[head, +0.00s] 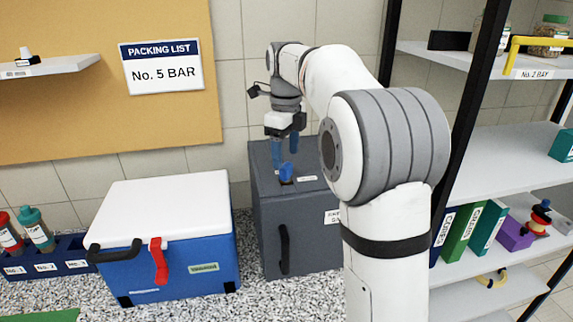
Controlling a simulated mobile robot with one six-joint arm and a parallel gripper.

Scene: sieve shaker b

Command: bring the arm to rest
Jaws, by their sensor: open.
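My arm rises at the right of the head view and reaches back over a grey cabinet (302,230). My gripper (285,157) points down above the cabinet's top, with its two blue fingers apart and nothing seen between them. A small blue knob-like piece (287,171) stands on the cabinet top just below and in front of the fingers. Whether the fingers touch it or the top I cannot tell. My arm hides part of the cabinet's right side.
A blue cooler with a white lid (160,205) and red latch stands left of the cabinet. A rack (62,262) with bottles is at far left. Shelves (500,160) with binders and jars stand right, behind a black post. A small wall shelf (50,66) is at upper left.

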